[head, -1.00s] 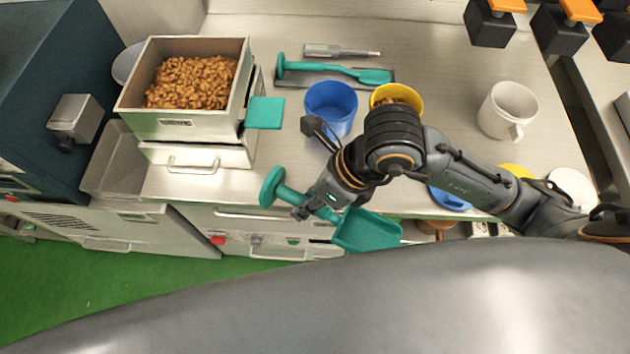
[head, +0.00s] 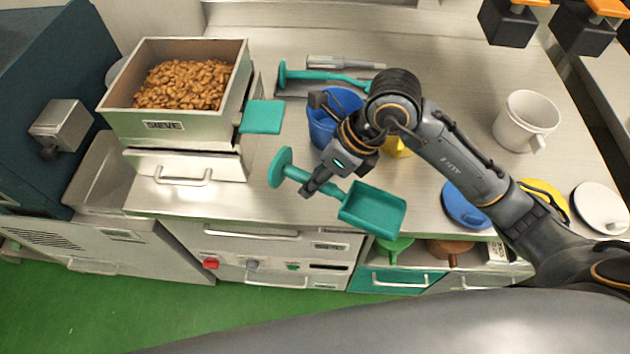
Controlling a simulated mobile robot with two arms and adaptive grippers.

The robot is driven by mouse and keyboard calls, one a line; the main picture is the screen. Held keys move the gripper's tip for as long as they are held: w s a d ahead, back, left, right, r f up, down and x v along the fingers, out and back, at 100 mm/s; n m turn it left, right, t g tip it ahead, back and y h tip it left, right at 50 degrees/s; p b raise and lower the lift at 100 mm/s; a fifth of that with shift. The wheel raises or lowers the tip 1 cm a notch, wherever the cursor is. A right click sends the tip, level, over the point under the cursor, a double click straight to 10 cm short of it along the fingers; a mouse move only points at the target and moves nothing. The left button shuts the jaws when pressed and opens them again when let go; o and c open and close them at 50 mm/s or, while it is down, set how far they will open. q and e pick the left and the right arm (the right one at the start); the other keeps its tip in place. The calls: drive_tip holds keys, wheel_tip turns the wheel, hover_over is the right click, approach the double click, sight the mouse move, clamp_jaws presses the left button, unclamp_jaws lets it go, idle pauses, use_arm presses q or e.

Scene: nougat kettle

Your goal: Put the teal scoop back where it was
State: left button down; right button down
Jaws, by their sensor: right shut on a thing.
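The teal scoop (head: 374,209) is held by my right gripper (head: 312,188), which is shut on its handle. Its round grip end points left and its square pan points right. It is over the front part of the steel counter (head: 240,200); I cannot tell its exact height. A second teal tool, long and spoon-like (head: 318,75), lies at the back on a dark flat rest (head: 290,95), partly hidden by my right arm. My left gripper is not in view.
A sieve box (head: 175,124) of nuts stands at left, with a teal tab (head: 262,117) on its right. A blue tub (head: 322,128) and yellow tub (head: 398,148) stand behind my gripper. A white jug (head: 525,121) is at right. Lids (head: 465,207) lie at front right.

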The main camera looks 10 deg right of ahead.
drive_tip(key=w+f, duration=0.3)
drive_tip(key=shift+d+f, duration=0.25)
drive_tip(key=shift+d, duration=0.05)
wheel_tip(320, 180, down, 2)
drive_tip(key=shift+f+p, duration=0.1)
drive_tip(key=shift+p, duration=0.65)
drive_tip(key=shift+f, duration=0.55)
drive_tip(key=shift+f, duration=0.1)
drive_tip(key=c, duration=1.2)
unclamp_jaws()
